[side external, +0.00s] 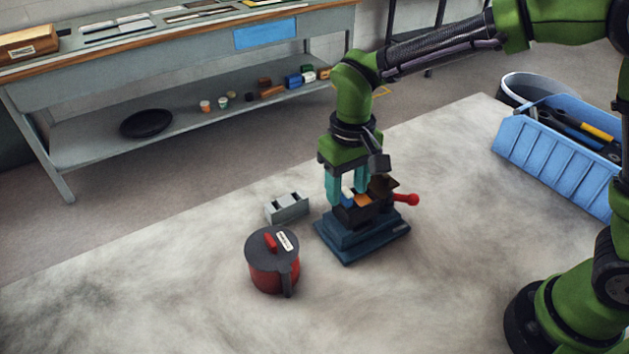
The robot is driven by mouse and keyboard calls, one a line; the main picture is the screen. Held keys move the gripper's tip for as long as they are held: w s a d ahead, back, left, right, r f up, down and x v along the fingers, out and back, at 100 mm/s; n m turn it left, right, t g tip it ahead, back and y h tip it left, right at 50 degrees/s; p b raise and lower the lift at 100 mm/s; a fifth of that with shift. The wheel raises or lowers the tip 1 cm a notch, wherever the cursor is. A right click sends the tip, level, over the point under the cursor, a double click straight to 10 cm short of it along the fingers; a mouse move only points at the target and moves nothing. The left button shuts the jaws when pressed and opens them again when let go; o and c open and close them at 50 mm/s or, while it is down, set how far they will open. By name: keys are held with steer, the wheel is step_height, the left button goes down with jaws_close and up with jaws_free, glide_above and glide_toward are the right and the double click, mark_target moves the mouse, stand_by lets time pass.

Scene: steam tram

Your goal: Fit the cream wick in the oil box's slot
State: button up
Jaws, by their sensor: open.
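The oil box appears to be the dark box (352,214) on a stepped blue base (350,248), with a brown raised flap and a red-knobbed lever (408,199) at its right. An orange piece (363,200) shows at its top. My gripper (348,193) points straight down over the box, its teal fingers open and close to its top. A small pale piece (347,189) shows between the fingers, above a blue bit; it may be the cream wick, but I cannot tell whether it sits in the slot. The fingers partly hide the box top.
A grey slotted block (288,209) stands to the left of the box. A red can with a dark lid (272,265) stands at front left. A blue tool crate (560,150) is at the right. The pale tabletop (440,290) is clear in front and to the right.

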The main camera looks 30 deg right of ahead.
steer(key=shift+r, duration=3)
steer(key=shift+a+f, duration=0.1)
steer(key=shift+f, duration=0.1)
steer(key=shift+s+d+f, duration=0.2)
steer(key=shift+s+f, duration=0.15)
steer(key=shift+s, duration=0.05)
steer(key=s+d+r+m+t+y, duration=0.2)
steer(key=s+d+r+t, duration=0.5)
steer(key=s+d, duration=0.6)
steer(key=shift+d+m, duration=0.65)
steer(key=shift+m, duration=0.15)
